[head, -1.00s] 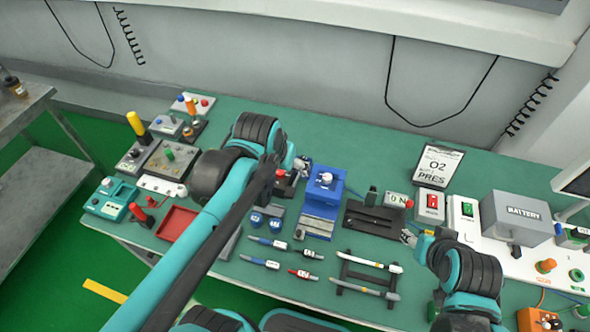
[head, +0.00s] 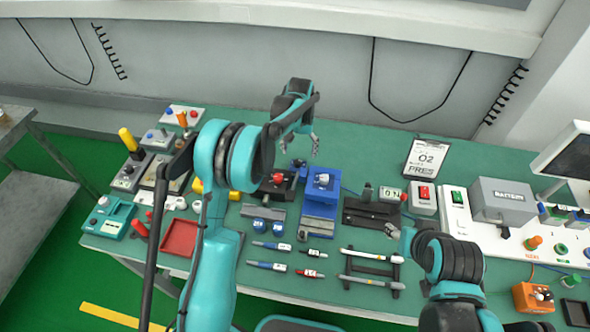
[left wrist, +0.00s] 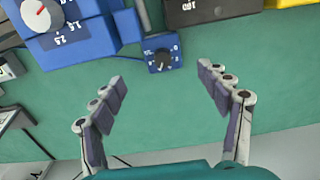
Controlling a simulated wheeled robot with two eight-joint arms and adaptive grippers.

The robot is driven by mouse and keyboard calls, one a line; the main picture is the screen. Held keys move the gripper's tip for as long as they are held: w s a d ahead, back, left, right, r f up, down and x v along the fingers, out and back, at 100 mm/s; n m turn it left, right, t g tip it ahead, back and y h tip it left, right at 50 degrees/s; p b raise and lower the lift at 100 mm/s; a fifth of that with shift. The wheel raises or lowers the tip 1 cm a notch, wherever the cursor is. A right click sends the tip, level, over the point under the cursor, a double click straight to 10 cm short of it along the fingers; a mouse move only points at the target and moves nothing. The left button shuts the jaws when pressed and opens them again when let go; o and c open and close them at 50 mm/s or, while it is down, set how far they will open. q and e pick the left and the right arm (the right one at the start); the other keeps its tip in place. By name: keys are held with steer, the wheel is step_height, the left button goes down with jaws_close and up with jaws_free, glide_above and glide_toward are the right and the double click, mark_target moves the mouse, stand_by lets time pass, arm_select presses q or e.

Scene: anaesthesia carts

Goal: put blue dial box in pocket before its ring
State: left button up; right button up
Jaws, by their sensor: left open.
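A small blue box with a black dial (left wrist: 161,57) sits on the green table in the left wrist view, just beyond and between my open left fingertips, not touching them. In the head view the box (head: 297,163) is small and partly unclear, under my left gripper (head: 300,144). My left gripper (left wrist: 165,82) is open and empty, above the table's back part. My right gripper (head: 392,231) is near the dark slotted block; its jaws are too small to judge. I cannot make out which pocket and ring belong to the box.
A larger blue fixture with a pale knob (head: 322,185) stands close beside the dial box. A dark block with a red knob (head: 278,184) is on its other side. Pens (head: 270,246) and a black rack (head: 372,268) lie in front. The table behind the fixtures is clear.

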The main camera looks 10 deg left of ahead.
mark_target(298, 161)
arm_select(q)
steer(key=f, duration=0.2)
steer(key=f+b, duration=0.1)
steer(key=f, duration=0.4)
steer(key=shift+s+a+f, duration=0.1)
steer(key=shift+a, duration=0.15)
steer(key=shift+f, duration=0.3)
steer(key=shift+r, duration=0.1)
jaws_close()
